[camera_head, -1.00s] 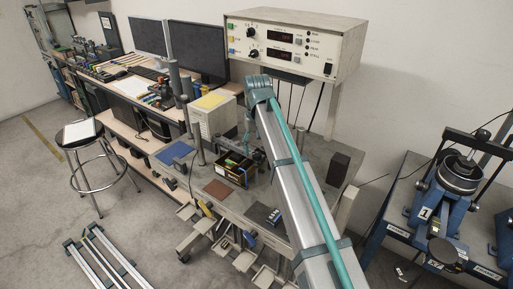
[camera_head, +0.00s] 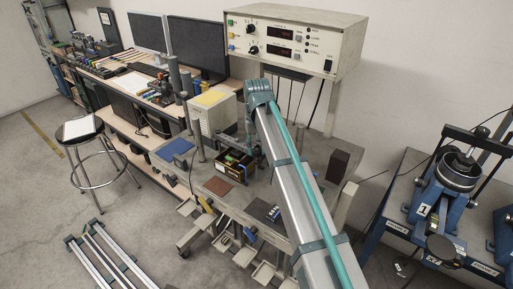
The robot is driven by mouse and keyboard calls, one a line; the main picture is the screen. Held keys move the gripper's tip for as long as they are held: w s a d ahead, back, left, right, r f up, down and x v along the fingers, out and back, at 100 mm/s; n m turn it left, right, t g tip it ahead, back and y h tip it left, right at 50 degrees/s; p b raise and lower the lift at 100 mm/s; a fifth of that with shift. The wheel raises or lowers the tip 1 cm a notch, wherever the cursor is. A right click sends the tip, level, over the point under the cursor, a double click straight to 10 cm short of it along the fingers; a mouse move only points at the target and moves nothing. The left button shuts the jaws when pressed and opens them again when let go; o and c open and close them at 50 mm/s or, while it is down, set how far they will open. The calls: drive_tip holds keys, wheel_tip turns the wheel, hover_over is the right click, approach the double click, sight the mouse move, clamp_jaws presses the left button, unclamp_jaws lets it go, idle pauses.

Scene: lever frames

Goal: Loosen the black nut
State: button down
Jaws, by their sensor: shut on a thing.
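My arm reaches from the bottom right to the grey bench in the middle. My gripper (camera_head: 250,145) is at its far end, small and partly hidden by the arm, beside and just above a dark open bin (camera_head: 221,174). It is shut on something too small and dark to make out. A blue lever frame (camera_head: 421,208) marked 1 stands at the right, with a dark round stack (camera_head: 457,172) on top and a black round knob (camera_head: 441,247) in front. I cannot pick out the black nut in this view.
A beige console (camera_head: 293,38) with dials stands over the bench's back. A stool (camera_head: 80,129) and metal rails (camera_head: 103,258) are on the floor at left.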

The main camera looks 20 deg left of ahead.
drive_tip(key=shift+n, duration=0.4)
drive_tip(key=n, duration=0.4)
drive_tip(key=shift+a, duration=0.1)
drive_tip(key=n, duration=0.4)
drive_tip(key=shift+s+b, duration=0.1)
drive_tip(key=shift+b, duration=0.25)
drive_tip(key=n, duration=0.5)
drive_tip(key=shift+s+n, duration=0.15)
drive_tip(key=shift+n, duration=1.85)
drive_tip(key=c, duration=0.8)
unclamp_jaws()
drive_tip(key=shift+r, duration=0.1)
